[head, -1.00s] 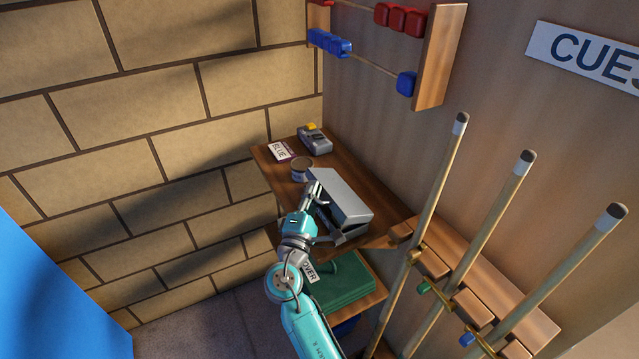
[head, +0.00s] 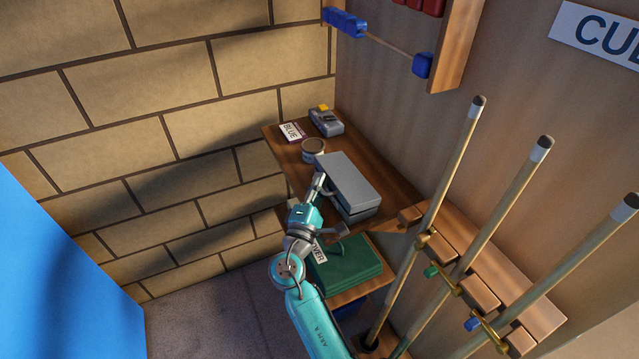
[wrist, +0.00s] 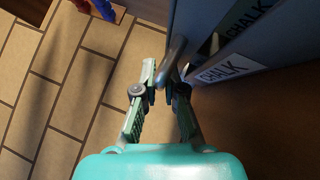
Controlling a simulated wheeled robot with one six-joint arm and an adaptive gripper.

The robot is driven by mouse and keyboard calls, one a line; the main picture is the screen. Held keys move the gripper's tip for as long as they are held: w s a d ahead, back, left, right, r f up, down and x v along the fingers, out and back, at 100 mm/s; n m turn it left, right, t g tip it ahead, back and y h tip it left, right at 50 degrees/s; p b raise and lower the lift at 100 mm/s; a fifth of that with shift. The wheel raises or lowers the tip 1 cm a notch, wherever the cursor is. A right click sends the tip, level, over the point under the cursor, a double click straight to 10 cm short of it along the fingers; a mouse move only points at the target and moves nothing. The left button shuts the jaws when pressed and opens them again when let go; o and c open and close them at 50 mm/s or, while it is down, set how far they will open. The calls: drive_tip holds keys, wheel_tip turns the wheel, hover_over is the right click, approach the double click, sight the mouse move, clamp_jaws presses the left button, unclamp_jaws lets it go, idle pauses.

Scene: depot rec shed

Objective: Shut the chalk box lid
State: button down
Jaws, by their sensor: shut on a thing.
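The chalk box (head: 358,212) is a grey box on the upper wooden shelf, with its grey lid (head: 347,176) lying nearly flat over it in the head view. In the wrist view the lid (wrist: 240,25) and the box front, with its white CHALK label (wrist: 228,68), stand at the upper right. A narrow wedge-shaped gap shows between lid and box there. My gripper (head: 321,183) is at the lid's left edge. In the wrist view my gripper (wrist: 163,78) is shut on the grey looped lid handle (wrist: 174,54).
A round tin (head: 313,147), a BLUE card (head: 291,131) and a grey device with a yellow top (head: 326,121) stand behind the box. A green case (head: 348,268) sits on the lower shelf. Cues (head: 452,175) stand in a rack at right.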

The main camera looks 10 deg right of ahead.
drive_tip(key=c, duration=1.5)
unclamp_jaws()
drive_tip(key=shift+a, duration=0.2)
drive_tip(key=v, duration=1.2)
drive_tip(key=shift+s+d, duration=0.1)
